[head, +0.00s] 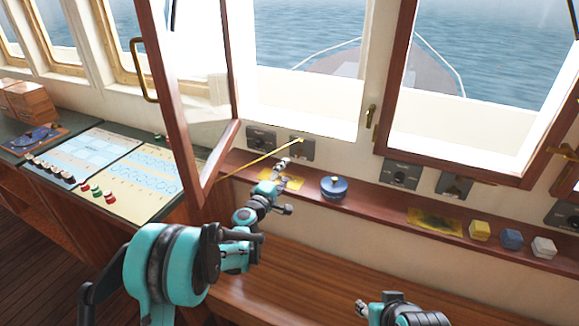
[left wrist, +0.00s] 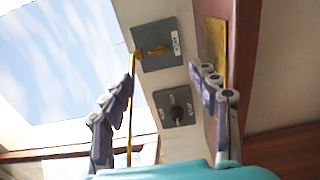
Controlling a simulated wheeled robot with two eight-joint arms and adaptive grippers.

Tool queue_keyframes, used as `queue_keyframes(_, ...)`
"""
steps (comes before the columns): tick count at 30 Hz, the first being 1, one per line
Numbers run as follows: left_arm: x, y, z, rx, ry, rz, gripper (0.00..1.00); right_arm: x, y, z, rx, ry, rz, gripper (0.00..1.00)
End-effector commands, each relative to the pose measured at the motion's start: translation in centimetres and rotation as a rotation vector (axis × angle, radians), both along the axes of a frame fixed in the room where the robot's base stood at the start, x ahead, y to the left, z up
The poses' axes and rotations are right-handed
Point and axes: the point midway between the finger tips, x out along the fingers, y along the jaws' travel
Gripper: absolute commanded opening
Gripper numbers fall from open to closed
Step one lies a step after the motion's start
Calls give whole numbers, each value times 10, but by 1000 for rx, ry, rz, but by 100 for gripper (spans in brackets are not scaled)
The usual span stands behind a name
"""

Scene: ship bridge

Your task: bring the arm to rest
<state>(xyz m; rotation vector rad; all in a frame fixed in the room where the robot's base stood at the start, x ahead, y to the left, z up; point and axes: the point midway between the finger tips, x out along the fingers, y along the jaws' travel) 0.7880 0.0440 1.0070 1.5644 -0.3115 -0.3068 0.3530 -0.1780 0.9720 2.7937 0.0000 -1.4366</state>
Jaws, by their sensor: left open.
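My left arm reaches from the bottom left of the head view toward the window ledge. My left gripper (head: 281,165) is above the ledge, in front of the wall switches. In the left wrist view, its two fingers (left wrist: 165,85) stand wide apart with nothing held between them. A thin yellow cord (left wrist: 130,115) passes close to the finger at the left; I cannot tell whether they touch. Part of my right arm (head: 405,312) shows at the bottom edge of the head view; its jaw state is unclear.
The ledge (head: 376,203) holds a blue round pot (head: 333,187), a yellow mat (head: 292,181) and yellow, blue and white cubes (head: 479,231). A yellow cord (head: 258,160) slants from a wall switch (head: 302,148). An open window frame (head: 190,95) stands left. The bench (head: 320,285) is clear.

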Motion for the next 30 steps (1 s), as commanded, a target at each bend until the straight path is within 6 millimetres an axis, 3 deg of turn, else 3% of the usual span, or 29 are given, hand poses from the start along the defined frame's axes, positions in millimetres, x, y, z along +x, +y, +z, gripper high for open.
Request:
queue_keyframes(13,-9,3,0,1,0,-1,60,0,0,0,0,0,0,40)
queue_keyframes(17,-18,2,11,44,-3,-16,60,0,0,0,0,0,0,40)
queue_keyframes(20,-38,-1,29,142,-5,-49,60,0,0,0,0,0,0,40)
queue_keyframes(23,-71,-4,48,285,0,-100,60,0,0,0,0,0,0,40)
queue_keyframes(30,-169,3,60,657,55,-226,60,0,0,0,0,0,0,40)
